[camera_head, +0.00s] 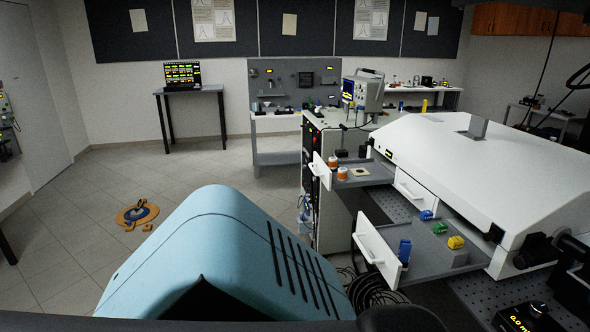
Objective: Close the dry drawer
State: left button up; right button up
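Two drawers stand open on the left side of a white-covered bench; I see no label telling which is the dry one. The nearer drawer (428,268) is pulled out to the left, with a white front (376,256) and handle. It holds blue, green and yellow small blocks. The farther drawer (372,180) is also pulled out, with a white front (321,171). It holds orange-and-white jars and a small pale square piece. Between them, a white panel with a handle (411,187) appears flush. Neither of my grippers shows.
The large white cover (480,155) fills the right. A black box with a yellow readout (522,316) sits at the lower right. Dark cables (375,290) lie below the nearer drawer.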

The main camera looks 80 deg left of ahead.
aim_at(367, 171)
jog(key=u, duration=2.4)
jog(key=i+j+z, duration=0.1)
jog(key=z, duration=0.25)
jog(key=i+j+z, duration=0.1)
jog(key=z, duration=0.25)
jog(key=i+j+z, duration=0.15)
jog(key=z, duration=0.25)
jog(key=i+j+z, duration=0.2)
jog(key=j, duration=0.2)
jog(key=j+z, duration=0.2)
jog(key=j, duration=0.25)
jog(key=i+j, duration=0.15)
jog(key=j, duration=0.3)
jog(key=i+j+z, duration=0.1)
jog(key=j, duration=0.35)
jog(key=i+j, duration=0.15)
jog(key=j, duration=0.3)
jog(key=i+j, duration=0.1)
jog(key=j, duration=0.4)
jog(key=i+j+z, duration=0.1)
jog(key=j, duration=0.35)
